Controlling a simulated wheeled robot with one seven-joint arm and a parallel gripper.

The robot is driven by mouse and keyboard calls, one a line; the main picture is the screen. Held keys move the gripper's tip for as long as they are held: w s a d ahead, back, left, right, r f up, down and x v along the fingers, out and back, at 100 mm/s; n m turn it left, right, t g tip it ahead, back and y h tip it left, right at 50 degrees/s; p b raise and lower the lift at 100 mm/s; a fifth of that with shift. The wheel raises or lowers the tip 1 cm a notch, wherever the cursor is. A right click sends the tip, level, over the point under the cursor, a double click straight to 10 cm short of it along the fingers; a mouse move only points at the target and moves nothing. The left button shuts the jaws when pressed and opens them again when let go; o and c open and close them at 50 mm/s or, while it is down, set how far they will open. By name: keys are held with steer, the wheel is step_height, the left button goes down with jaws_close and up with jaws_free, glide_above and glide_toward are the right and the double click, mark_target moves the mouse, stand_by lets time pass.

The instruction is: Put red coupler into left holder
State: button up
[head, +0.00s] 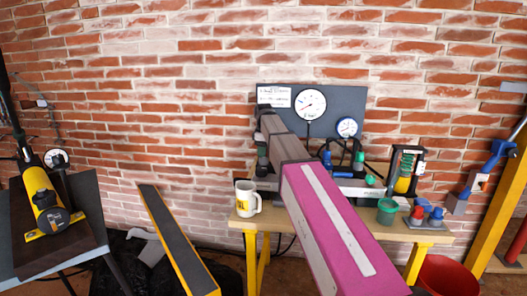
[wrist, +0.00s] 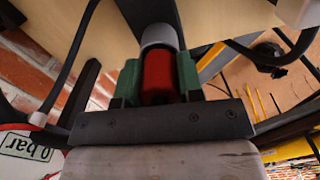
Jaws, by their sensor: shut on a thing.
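The red coupler (wrist: 158,78), a red cylinder with a light grey round end, is in the wrist view. My gripper (wrist: 157,82) is shut on it, with a green finger pad on each side. In the head view my own arm covers the middle of the bench, and the held coupler cannot be made out there. A blue upright part (head: 327,158) and a green upright part (head: 359,160) stand behind the arm at the bench's back. I cannot tell which part is the left holder.
A wooden bench (head: 415,235) with yellow legs stands against the brick wall. It carries a mug (head: 247,198), a green cup (head: 387,211), and small red and blue parts (head: 427,215). A dark panel holds a large gauge (head: 310,104) and a smaller one (head: 347,127). Hoses hang near my gripper.

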steer(key=shift+f, duration=0.1)
stand_by(0.5)
steer(key=o, duration=1.5)
steer(key=shift+r, duration=4)
steer(key=shift+s, duration=0.1)
